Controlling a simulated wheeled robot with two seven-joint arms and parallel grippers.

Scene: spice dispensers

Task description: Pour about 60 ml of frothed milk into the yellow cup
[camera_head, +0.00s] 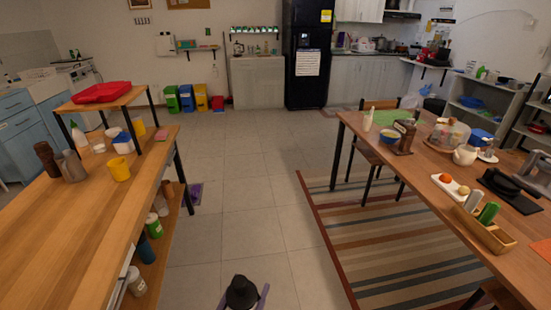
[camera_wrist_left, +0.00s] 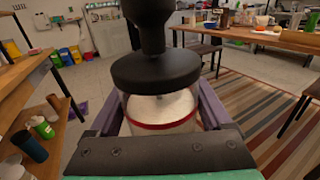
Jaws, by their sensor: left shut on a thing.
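My left gripper (camera_head: 244,297) is at the bottom middle of the head view, shut on a milk frother (camera_head: 241,290). In the left wrist view the frother (camera_wrist_left: 162,108) has a black knob and lid, a clear body with white contents and a red band. It looks upright between the purple-grey fingers, over the floor and away from both tables. The yellow cup (camera_head: 120,169) stands on the left wooden table (camera_head: 70,235), near its right edge. The cup's inside is too small to judge. My right gripper is not in view.
A metal pitcher (camera_head: 73,166) and a brown grinder (camera_head: 47,158) stand left of the cup. A white-and-blue container (camera_head: 123,144) is behind it. A raised shelf with a red item (camera_head: 101,92) stands farther back. The aisle floor (camera_head: 240,200) is clear. The right table (camera_head: 420,165) is crowded.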

